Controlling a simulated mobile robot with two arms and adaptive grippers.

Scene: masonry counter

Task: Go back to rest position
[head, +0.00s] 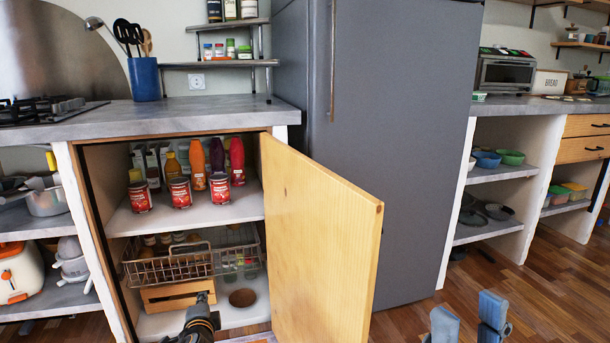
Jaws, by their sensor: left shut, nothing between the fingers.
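My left gripper (203,299) is at the bottom of the head view, in front of the open cabinet's lower shelf. Its fingers are together with nothing between them. It looks apart from the wooden crate (170,294) behind it, though the exact gap is hard to judge. My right gripper (467,318) is at the bottom right, over the wood floor. Its two blue fingertips stand apart with nothing between them. Most of both arms is out of view.
The wooden cabinet door (318,235) stands open between my grippers. Red cans (180,193) and bottles stand on the upper shelf (240,207). A wire basket (170,268) and a brown bowl (242,298) are below. A grey fridge (395,130) stands behind the door. Floor at right is clear.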

